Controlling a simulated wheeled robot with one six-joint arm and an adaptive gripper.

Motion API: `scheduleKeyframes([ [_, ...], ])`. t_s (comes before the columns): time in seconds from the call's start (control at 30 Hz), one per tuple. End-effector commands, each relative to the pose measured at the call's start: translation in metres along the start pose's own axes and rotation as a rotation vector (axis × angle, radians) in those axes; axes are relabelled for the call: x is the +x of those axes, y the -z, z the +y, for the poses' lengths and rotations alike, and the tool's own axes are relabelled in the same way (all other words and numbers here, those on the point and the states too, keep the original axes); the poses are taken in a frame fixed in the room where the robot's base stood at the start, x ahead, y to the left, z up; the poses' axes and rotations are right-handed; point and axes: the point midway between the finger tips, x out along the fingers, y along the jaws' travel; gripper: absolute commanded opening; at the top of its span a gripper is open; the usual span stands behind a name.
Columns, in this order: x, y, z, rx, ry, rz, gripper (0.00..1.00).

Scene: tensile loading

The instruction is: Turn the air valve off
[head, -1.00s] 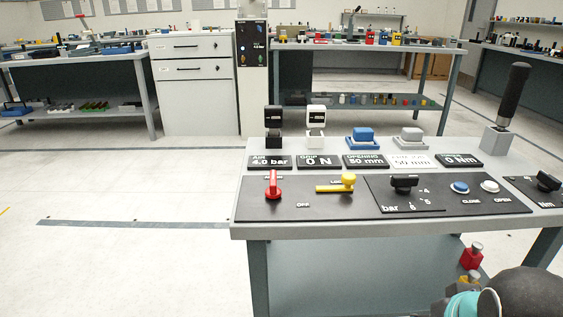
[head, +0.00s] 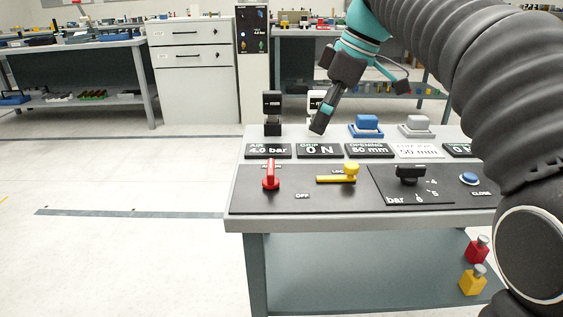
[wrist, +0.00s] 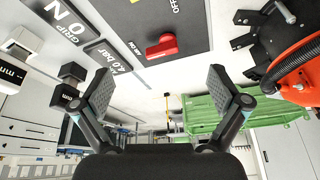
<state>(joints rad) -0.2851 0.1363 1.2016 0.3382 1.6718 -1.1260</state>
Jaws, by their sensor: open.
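The air valve is a red handle (head: 270,175) at the left end of the dark control panel. It lies in line with the panel's depth, and the OFF label (head: 302,196) is to its right. In the wrist view the red handle (wrist: 161,46) appears ahead, centred between the fingers and apart from them. My gripper (head: 318,126) hangs above the bench, over the row of displays, behind and right of the handle in the head view. In the wrist view my gripper (wrist: 162,92) has its two fingers wide apart with nothing between them.
A yellow lever (head: 338,176) sits right of the valve, then a black knob (head: 409,173). Black and white upright blocks (head: 272,112) stand behind the displays. A blue button box (head: 366,125) is to their right.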

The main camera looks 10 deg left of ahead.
Motion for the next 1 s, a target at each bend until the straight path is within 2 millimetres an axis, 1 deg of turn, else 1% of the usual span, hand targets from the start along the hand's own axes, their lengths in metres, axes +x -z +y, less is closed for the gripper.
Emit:
scheduleKeyframes([
  [0.03, 0.005, 0.013, 0.006, -0.068, 0.026, 0.005, 0.98],
  [0.1, 0.007, 0.027, 0.011, -0.155, 0.057, 0.013, 0.98],
  [0.2, 0.009, 0.041, 0.014, -0.248, 0.087, 0.024, 0.98],
  [0.3, 0.012, 0.048, 0.015, -0.3, 0.104, 0.03, 0.98],
  [0.47, 0.022, 0.05, 0.014, -0.322, 0.113, 0.032, 0.98],
  [0.57, 0.036, 0.05, 0.012, -0.322, 0.113, 0.032, 0.98],
  [1.0, 0.115, 0.051, 0.003, -0.32, 0.112, 0.031, 0.98],
])
